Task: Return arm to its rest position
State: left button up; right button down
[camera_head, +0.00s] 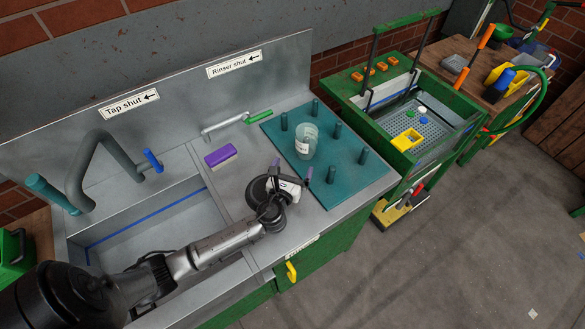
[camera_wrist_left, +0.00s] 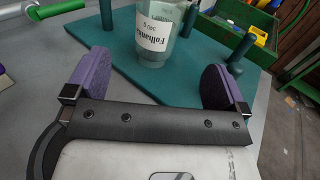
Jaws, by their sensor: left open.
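My left arm comes in from the lower left in the head view and reaches across the sink. A clear cup (camera_head: 306,140) with a white label stands on the board around or beside a peg; I cannot tell which. It also shows in the left wrist view (camera_wrist_left: 162,30), beyond the fingertips and apart from them. My right gripper is not in view.
The sink basin (camera_head: 150,232) lies below my arm, with a grey tap (camera_head: 88,165) behind it. A purple brush (camera_head: 221,156) and the green-handled rinser lever (camera_head: 257,117) are behind the gripper. A green-framed crate station (camera_head: 385,160) stands to the right. Open floor lies at the lower right.

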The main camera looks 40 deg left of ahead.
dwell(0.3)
